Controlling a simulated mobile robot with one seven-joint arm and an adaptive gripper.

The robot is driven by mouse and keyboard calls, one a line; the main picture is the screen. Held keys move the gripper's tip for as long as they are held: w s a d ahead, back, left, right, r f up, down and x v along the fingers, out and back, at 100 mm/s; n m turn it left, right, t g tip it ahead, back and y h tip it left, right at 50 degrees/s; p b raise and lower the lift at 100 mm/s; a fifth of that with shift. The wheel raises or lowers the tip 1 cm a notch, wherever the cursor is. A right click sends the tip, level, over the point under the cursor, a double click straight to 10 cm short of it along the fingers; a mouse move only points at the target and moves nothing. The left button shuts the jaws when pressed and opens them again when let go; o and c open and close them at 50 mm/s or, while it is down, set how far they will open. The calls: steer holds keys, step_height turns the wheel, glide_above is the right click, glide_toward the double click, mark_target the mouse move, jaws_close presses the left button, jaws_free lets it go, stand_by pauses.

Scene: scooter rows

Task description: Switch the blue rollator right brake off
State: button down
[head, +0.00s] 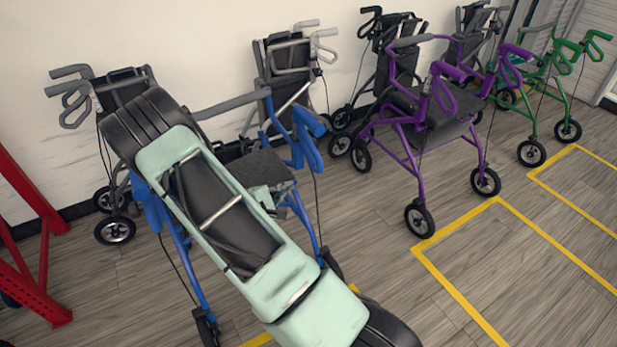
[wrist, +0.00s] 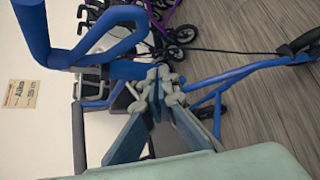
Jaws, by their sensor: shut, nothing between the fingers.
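The blue rollator (head: 300,205) stands left of centre in the head view, partly covered by my arm. One blue handle with its looped brake lever (head: 308,140) shows right of my arm; the other blue handle (head: 152,203) shows at its left edge. In the wrist view a blue handle and brake loop (wrist: 100,45) fill the upper left, close to the camera. My gripper (wrist: 160,80) is shut and empty, its tips pointing at blue frame tubing beyond. I cannot tell whether the tips touch it.
A purple rollator (head: 425,130), a green one (head: 545,90) and several grey and black ones stand along the white wall. A red metal frame (head: 28,235) is at the left. Yellow lines (head: 460,290) mark clear wooden floor at the right. A sign (wrist: 21,94) hangs on the wall.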

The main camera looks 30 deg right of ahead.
mark_target(322, 169)
steer(key=w+d+f+b, duration=0.1)
steer(key=d, duration=0.8)
steer(key=shift+w, duration=0.3)
steer(key=shift+d+f, duration=0.1)
steer(key=s+r+g+p, duration=0.1)
steer(key=r+p, duration=0.1)
steer(key=s+r+n+p, duration=0.1)
steer(key=p, duration=0.1)
steer(key=s+r+n+g+p, duration=0.1)
steer(key=r+p, duration=0.1)
steer(key=shift+s+r+g+y, duration=0.3)
steer(key=shift+s+r+y, duration=0.05)
steer(key=shift+s+y, duration=0.05)
steer(key=shift+s+r, duration=0.45)
steer(key=shift+r, duration=0.15)
